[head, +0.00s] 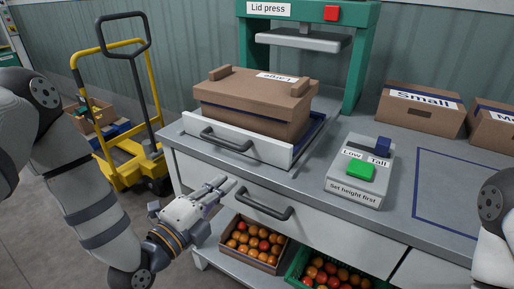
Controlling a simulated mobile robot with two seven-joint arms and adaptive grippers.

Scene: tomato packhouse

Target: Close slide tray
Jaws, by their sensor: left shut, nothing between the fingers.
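The slide tray (279,154) has a pale front panel with a dark bar handle (226,140). It sits pulled out on the bench, in front of the green lid press (361,60). A brown carton (245,107) with a lid labelled "Large" stands in it, forward of the press plate (303,40). My left gripper (226,186) is shut and empty. In the picture it is below the tray handle, in front of the bench, apart from the tray. My right gripper is out of view; only part of that arm shows at the right edge.
A control box (361,186) with a green button and blue switch stands right of the tray. A drawer handle (265,205) is close to my left gripper. Tomato crates (228,249) sit on the lower shelf. A yellow trolley (112,172) stands left. "Small" carton (420,110) is at back right.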

